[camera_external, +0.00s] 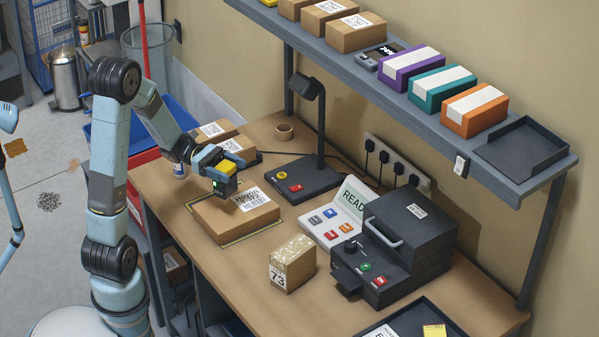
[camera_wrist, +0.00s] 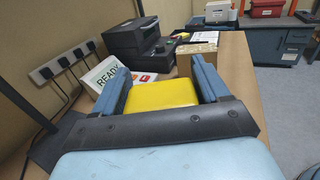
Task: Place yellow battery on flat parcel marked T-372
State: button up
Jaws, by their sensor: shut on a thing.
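The yellow battery (camera_external: 233,163) has a yellow top and a dark body. My gripper (camera_external: 221,168) is shut on it, with the battery between the blue fingers. In the wrist view the yellow face (camera_wrist: 161,95) fills the space in my gripper (camera_wrist: 164,84). A flat brown parcel (camera_external: 215,223) with a white label lies on the table inside a yellow outline. The battery is over the parcel's far left part, seemingly just above its top; I cannot tell whether they touch. The label's marking is too small to read as T-372.
A taller box marked 73 (camera_external: 292,267), a sign reading READY (camera_external: 352,196) and a dark machine (camera_external: 410,235) stand to the right. A black lamp (camera_external: 309,120) stands behind the parcel. More labelled parcels (camera_external: 222,133) lie behind my gripper. A shelf (camera_external: 400,98) runs above.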

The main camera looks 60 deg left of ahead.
aim_at(237, 182)
jog(key=shift+w+f, duration=1.35)
jog(key=shift+f, duration=0.25)
jog(key=shift+w+f, duration=0.1)
jog(key=shift+f, duration=1.55)
jog(key=o, duration=1.4)
jog(key=shift+f, duration=0.1)
jog(key=shift+a, duration=0.1)
